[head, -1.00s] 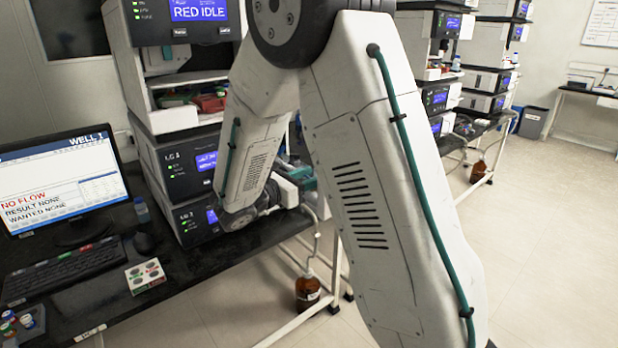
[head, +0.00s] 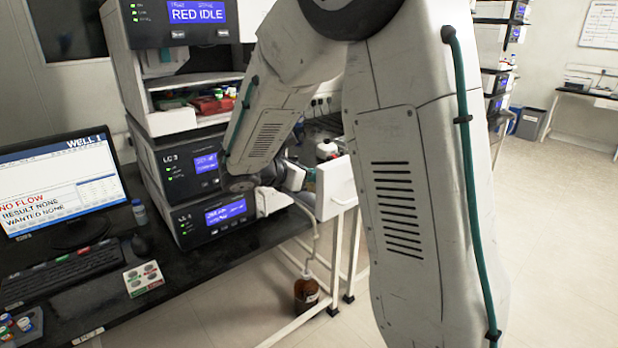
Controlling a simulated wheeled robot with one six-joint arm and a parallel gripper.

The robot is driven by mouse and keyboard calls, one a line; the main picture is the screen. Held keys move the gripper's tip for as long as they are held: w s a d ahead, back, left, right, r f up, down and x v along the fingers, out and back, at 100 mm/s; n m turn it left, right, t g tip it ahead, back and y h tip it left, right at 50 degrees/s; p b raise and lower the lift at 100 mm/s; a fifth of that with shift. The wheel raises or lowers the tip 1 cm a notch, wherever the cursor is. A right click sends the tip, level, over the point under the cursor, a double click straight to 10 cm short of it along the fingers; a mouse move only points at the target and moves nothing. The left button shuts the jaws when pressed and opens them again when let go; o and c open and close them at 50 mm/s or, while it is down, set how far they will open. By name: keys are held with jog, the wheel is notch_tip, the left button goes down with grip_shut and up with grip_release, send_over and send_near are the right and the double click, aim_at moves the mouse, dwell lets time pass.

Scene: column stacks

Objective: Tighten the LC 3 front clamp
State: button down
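The LC 3 unit (head: 182,163) is a dark-fronted box with green lights and a blue display, in the stack left of my arm. Another dark unit (head: 207,216) with a lit blue display sits directly below it. I cannot make out the front clamp; my forearm and wrist cover the right part of the stack front. My wrist (head: 291,176) is beside the right end of these units. My gripper's fingers cannot be made out, so I cannot tell whether they are open or hold anything.
A white box-like panel (head: 336,188) juts out just right of my wrist. The monitor (head: 62,185) reads NO FLOW. A keyboard (head: 62,272) and a card with round buttons (head: 144,279) lie on the dark bench. A brown bottle (head: 306,291) stands below. Open floor lies right.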

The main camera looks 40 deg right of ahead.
jog(key=c, duration=1.3)
grip_release()
jog(key=shift+v, duration=3.85)
